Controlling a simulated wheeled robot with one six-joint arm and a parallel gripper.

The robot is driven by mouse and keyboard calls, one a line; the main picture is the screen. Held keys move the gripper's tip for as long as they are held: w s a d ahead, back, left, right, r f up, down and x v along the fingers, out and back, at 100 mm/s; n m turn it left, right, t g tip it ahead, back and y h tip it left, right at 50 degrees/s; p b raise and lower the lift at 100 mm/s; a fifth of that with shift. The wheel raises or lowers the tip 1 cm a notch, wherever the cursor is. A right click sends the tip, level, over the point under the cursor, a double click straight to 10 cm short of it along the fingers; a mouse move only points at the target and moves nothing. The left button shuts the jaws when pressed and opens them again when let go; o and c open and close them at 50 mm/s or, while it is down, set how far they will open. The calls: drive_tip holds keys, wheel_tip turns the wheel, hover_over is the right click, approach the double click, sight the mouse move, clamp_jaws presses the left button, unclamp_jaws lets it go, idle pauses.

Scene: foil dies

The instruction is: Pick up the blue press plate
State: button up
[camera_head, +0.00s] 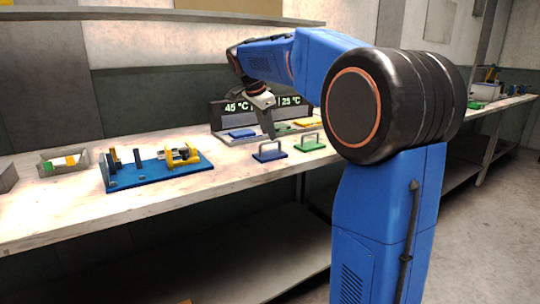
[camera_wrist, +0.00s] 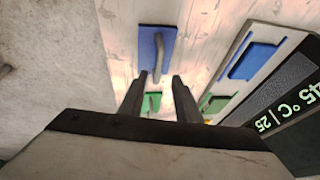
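The blue press plate (camera_head: 267,156) is a flat blue plate with an upright grey handle, lying near the front edge of the bench in the head view. It also shows at the top of the wrist view (camera_wrist: 150,38), beyond the fingertips. A green plate (camera_head: 310,147) with a similar handle lies to its right; in the wrist view this green plate (camera_wrist: 150,95) shows between my fingers. My gripper (camera_head: 270,134) hangs above the bench by the plates. In the wrist view my gripper (camera_wrist: 157,78) is open, with nothing held between its two dark fingers.
Behind the plates stands a station with a temperature display (camera_head: 262,104) and blue (camera_head: 242,133), green and yellow pads. A blue fixture board (camera_head: 150,174) with yellow parts and a small grey tray (camera_head: 50,168) are to the left. The bench between the fixture and plates is clear.

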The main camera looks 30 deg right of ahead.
sight(263, 157)
drive_tip(key=shift+s+x, duration=0.2)
drive_tip(key=shift+x, duration=2.75)
clamp_jaws()
